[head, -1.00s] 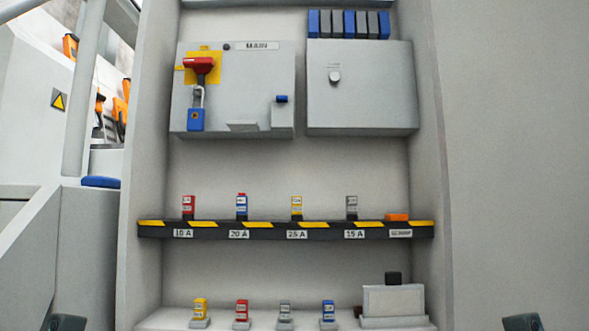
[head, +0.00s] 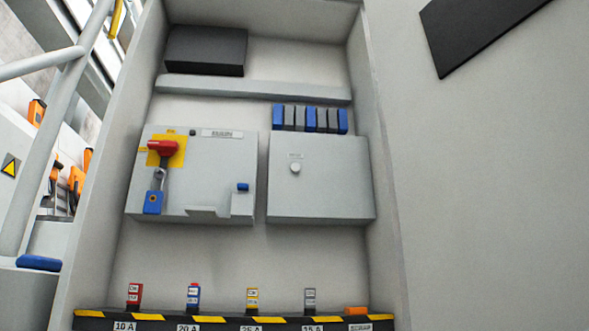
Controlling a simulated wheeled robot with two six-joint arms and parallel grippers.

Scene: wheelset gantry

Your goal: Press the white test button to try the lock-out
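A round white button (head: 295,168) sits on the front of the right grey box (head: 325,200), under a small label too small to read. On the left grey box (head: 228,165), a red rotary handle (head: 163,147) is mounted on a yellow plate (head: 180,158). A blue padlock (head: 153,202) hangs below the handle, its shackle at a grey hasp. A small blue part (head: 243,187) sits on a raised block at that box's lower right. Neither of my grippers is in view.
A striped shelf (head: 210,322) below carries several coloured fuse-like pieces and an orange item (head: 356,311). Blue and grey modules (head: 310,119) stand above the right box. A black box (head: 206,51) sits on the upper ledge. Side walls frame the cabinet; the space before the boxes looks clear.

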